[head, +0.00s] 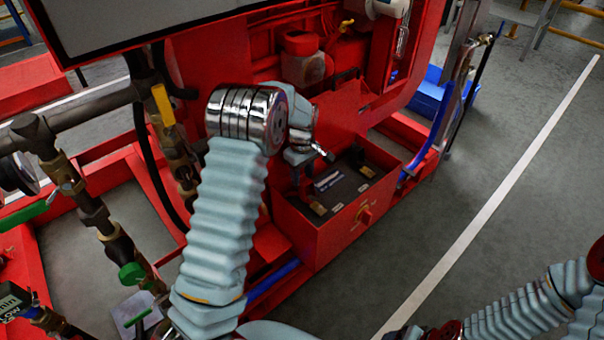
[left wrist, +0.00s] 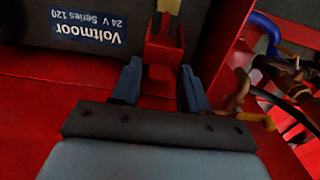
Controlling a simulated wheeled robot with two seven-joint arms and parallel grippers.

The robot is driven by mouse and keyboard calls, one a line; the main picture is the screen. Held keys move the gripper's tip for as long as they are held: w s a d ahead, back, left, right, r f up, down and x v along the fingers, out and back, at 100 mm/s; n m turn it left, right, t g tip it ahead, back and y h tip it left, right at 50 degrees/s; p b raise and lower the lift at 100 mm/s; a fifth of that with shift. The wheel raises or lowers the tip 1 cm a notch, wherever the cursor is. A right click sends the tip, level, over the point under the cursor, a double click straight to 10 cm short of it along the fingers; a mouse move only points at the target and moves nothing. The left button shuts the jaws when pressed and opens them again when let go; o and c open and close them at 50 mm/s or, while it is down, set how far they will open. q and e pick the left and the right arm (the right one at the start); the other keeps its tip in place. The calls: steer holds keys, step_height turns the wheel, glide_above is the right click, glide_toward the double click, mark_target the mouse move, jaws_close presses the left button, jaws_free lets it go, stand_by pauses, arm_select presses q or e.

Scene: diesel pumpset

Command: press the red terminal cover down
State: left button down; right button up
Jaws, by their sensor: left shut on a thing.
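The battery (head: 350,180) is a dark block in an open red box, seen in the head view. In the left wrist view the battery (left wrist: 75,50) shows its blue "Voltmoor 24 V Series 120" label upside down. The red terminal cover (left wrist: 163,52) stands beside the label, between the two blue-grey fingers of my left gripper (left wrist: 160,85). The fingers are shut on it. A brass-coloured piece shows just beyond it. In the head view my left gripper (head: 308,157) is over the battery's far-left part, and my wrist hides the cover.
The red battery box (head: 300,225) has a red knob (head: 365,215) on its front. A red panel stands close behind. Dark cables (left wrist: 285,75) and a blue hose lie right of the gripper in the wrist view. Clear grey floor (head: 430,215) lies to the right.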

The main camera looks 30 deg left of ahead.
mark_target(308, 184)
arm_select(q)
steer(key=shift+d, duration=0.1)
steer(key=shift+s+d+r+t+y, duration=0.2)
steer(key=shift+d+t+y, duration=0.1)
steer(key=shift+d+y, duration=0.3)
steer(key=d+y, duration=0.1)
steer(key=s+d+t+y+b, duration=0.1)
steer(key=shift+r+y, duration=0.2)
steer(key=shift+y, duration=0.2)
steer(key=shift+s+d+b, duration=0.25)
steer(key=shift+d, duration=0.35)
steer(key=shift+s+d+b, duration=0.2)
steer(key=shift+s+d, duration=0.05)
steer(key=shift+d, duration=0.35)
steer(key=c, duration=0.9)
jaws_free()
steer(key=shift+f, duration=0.1)
steer(key=shift+a, duration=0.15)
steer(key=shift+s+a, duration=0.1)
steer(key=shift+a, duration=0.05)
